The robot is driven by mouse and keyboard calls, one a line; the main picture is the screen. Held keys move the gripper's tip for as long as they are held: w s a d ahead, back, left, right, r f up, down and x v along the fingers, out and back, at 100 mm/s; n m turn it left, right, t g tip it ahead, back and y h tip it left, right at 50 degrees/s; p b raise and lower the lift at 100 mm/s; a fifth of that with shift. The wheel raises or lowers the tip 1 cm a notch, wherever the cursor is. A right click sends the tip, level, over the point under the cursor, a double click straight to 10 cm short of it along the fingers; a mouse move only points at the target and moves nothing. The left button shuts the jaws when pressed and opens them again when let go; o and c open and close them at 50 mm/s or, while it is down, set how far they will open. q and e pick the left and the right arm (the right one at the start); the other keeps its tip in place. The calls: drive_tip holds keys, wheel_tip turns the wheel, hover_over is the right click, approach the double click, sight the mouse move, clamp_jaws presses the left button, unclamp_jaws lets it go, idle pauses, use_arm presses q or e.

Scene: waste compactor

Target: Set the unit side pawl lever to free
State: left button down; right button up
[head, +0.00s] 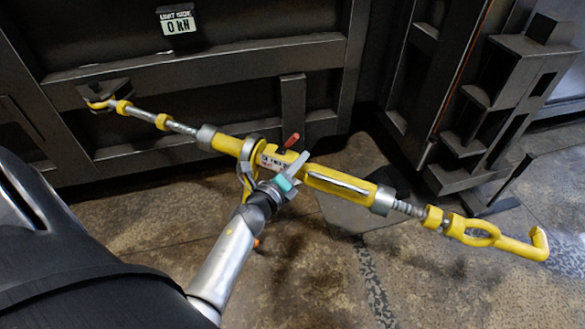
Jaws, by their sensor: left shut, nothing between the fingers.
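A yellow ratchet turnbuckle (340,186) runs diagonally from upper left to lower right. A small red-tipped lever (291,140) stands up at its middle, beside a white label (270,160) too small to read; I take it for the pawl lever, but its setting cannot be told. My left gripper (297,166), grey with a teal part, is shut and empty. It lies over the turnbuckle's middle in the picture, just below the red lever; whether it touches anything cannot be told. My wrist hides part of the ratchet's yellow handle (246,186). My right gripper is out of view.
The turnbuckle's left hook (98,104) sits at a bracket on the dark metal wall (215,66). Its right hook (525,246) shows over the floor. A dark metal frame (500,95) stands at right.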

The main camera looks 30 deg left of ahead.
sight(289, 144)
use_arm(q)
drive_tip(key=w, duration=0.3)
drive_tip(key=w+b, duration=0.1)
drive_tip(key=shift+w+a+f, duration=0.15)
drive_tip(key=shift+w+f, duration=0.1)
drive_tip(key=shift+w, duration=0.05)
drive_tip(key=shift+s+a+r+p, duration=0.65)
drive_tip(key=shift+s+a+r, duration=0.1)
drive_tip(key=shift+s+a, duration=0.15)
drive_tip(key=shift+s+a+r, duration=0.25)
drive_tip(key=shift+s+a, duration=0.1)
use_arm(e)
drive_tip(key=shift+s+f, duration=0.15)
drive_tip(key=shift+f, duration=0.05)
use_arm(q)
drive_tip(key=shift+a, duration=0.1)
